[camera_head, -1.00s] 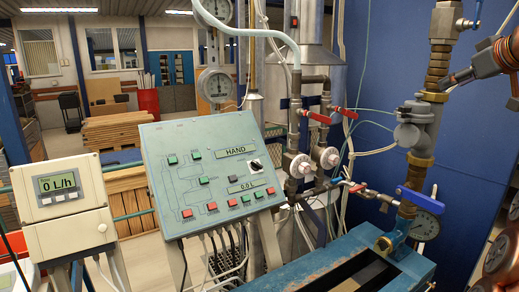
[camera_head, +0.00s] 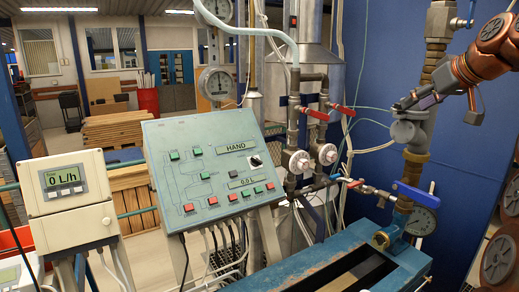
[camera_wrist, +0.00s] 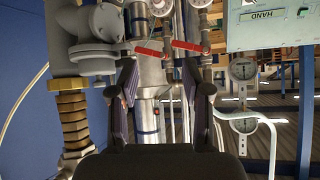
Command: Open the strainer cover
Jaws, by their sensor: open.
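The grey strainer body (camera_head: 412,130) sits on the vertical brass-and-grey pipe at the right in the head view, with a rounded cover (camera_head: 402,132) on its left side. My gripper (camera_head: 408,102) is just above and in front of it, partly covering its top. In the wrist view the grey strainer (camera_wrist: 88,58) is at the upper left, beside the left finger, not between the fingers. My gripper (camera_wrist: 163,88) is open there, with nothing held between its fingers. Whether a finger touches the strainer cannot be told.
A blue valve handle (camera_head: 416,196) and a gauge (camera_head: 421,221) are below the strainer. Red-handled valves (camera_head: 318,114) are to the left. The control panel (camera_head: 212,165) stands farther left. A blue wall (camera_head: 385,60) is behind the pipe.

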